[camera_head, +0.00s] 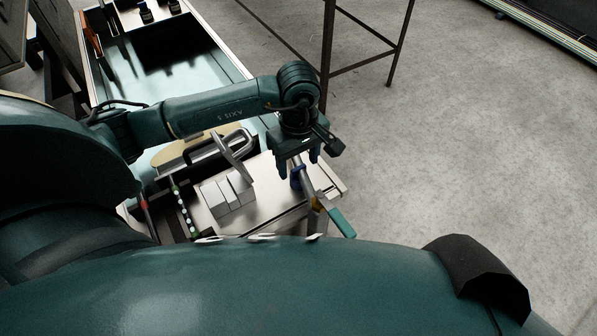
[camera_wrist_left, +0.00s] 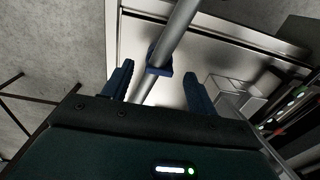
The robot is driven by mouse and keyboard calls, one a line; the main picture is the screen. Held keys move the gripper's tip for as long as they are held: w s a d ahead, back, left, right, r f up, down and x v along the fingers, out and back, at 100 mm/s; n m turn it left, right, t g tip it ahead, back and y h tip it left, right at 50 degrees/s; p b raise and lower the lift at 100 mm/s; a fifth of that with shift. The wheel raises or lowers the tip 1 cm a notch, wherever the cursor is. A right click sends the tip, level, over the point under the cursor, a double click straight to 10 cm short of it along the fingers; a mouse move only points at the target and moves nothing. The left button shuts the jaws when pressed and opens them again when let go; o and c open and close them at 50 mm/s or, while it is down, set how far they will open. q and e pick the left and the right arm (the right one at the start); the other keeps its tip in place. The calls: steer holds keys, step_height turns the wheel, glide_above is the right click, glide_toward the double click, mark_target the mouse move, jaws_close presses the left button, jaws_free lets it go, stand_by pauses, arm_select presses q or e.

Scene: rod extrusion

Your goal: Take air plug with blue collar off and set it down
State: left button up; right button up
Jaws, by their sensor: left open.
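The air plug with its blue collar (camera_head: 297,177) sits on a metal pipe at the right side of the workbench, just below my left gripper. In the left wrist view the blue collar (camera_wrist_left: 158,66) surrounds a grey metal rod that runs up and to the right. My left gripper (camera_head: 296,163) points down over it, its two blue fingers apart on either side of the rod. In the left wrist view the open left gripper (camera_wrist_left: 158,82) shows a gap between each finger and the rod. My right gripper is not in view.
Several pale grey blocks (camera_head: 226,195) and a metal clamp (camera_head: 233,157) are left of the gripper. A dark steel frame (camera_head: 326,50) stands behind on open concrete floor.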

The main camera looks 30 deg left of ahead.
arm_select(q)
steer(key=shift+f, duration=0.85)
steer(key=shift+c, duration=0.2)
steer(key=c, duration=1)
